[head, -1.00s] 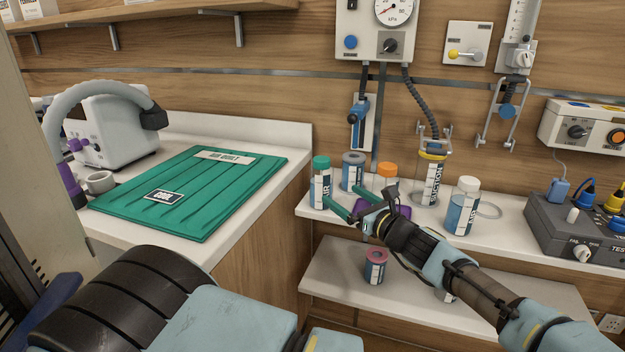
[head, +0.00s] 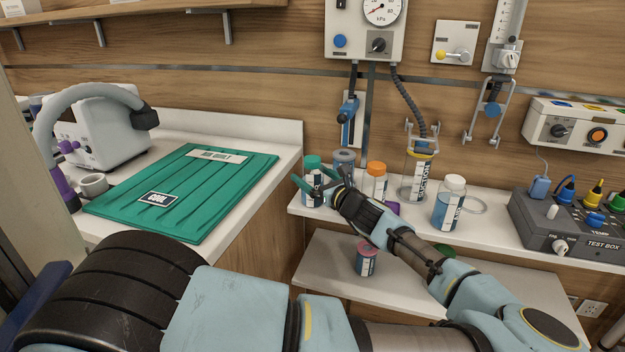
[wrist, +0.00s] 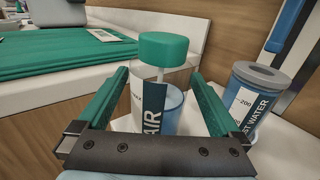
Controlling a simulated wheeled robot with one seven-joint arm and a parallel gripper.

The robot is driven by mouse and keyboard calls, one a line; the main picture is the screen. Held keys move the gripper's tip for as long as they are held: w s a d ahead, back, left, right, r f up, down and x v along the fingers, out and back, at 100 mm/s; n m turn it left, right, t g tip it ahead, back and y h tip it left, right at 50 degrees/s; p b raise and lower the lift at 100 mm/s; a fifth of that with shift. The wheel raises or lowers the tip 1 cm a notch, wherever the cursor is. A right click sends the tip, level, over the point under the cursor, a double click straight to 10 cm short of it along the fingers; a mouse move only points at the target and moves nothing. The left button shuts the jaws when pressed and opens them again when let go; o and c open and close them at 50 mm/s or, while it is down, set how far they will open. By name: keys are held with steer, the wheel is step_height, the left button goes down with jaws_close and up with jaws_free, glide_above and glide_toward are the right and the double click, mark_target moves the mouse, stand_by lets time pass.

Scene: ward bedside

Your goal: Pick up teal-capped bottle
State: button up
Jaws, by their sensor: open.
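The teal-capped bottle (head: 312,184) stands upright at the left end of the upper shelf. Its label reads "AIR" in the wrist view, where its teal cap (wrist: 163,48) and clear body show large. My gripper (head: 316,184) is open, with one green finger on each side of the bottle. In the wrist view my gripper (wrist: 160,92) has visible gaps between both fingers and the bottle. The bottle's base is hidden behind the gripper's palm there.
A grey-lidded water container (wrist: 255,100) stands close right of the bottle. An orange-capped bottle (head: 376,182), a suction jar (head: 417,178) and a white-capped bottle (head: 449,203) stand further right on the shelf (head: 480,232). A pink-lidded jar (head: 366,260) is below. The green-covered counter (head: 180,190) lies left.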

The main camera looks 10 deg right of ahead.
steer(key=c, duration=1.5)
steer(key=shift+c, duration=0.3)
steer(key=shift+r, duration=0.15)
